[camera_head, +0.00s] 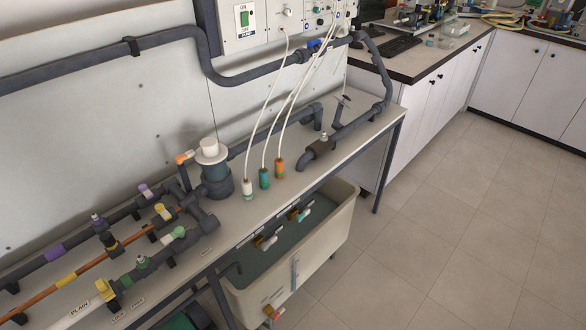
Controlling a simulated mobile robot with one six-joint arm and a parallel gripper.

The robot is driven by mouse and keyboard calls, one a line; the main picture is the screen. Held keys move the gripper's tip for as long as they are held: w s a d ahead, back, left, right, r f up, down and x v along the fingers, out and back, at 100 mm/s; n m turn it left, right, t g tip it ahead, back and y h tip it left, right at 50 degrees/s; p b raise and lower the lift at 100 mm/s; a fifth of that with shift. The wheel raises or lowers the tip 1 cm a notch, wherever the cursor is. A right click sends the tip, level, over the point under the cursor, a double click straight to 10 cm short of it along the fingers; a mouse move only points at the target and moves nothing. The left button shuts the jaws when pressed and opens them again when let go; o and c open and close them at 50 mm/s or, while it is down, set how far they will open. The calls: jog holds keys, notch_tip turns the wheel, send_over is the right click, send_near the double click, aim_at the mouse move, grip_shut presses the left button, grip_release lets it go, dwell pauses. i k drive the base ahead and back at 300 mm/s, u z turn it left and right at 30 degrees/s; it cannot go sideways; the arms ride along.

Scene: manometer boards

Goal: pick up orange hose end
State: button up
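The three are close together but apart. My gripper is not in view.
Dark pipes with valves (141,263) fill the bench's left part. A dark pipe (345,134) lies behind and right of the hose ends. A water tank (335,232) stands below the bench front. The tiled floor (450,240) at right is clear.

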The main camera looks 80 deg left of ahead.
aim_at(280, 170)
jog(key=u, duration=0.05)
jog(key=i, duration=2)
jog(key=z, duration=0.7)
jog(key=k, duration=0.1)
jog(key=u, duration=2.15)
jog(key=k, duration=0.2)
jog(key=u, duration=1.9)
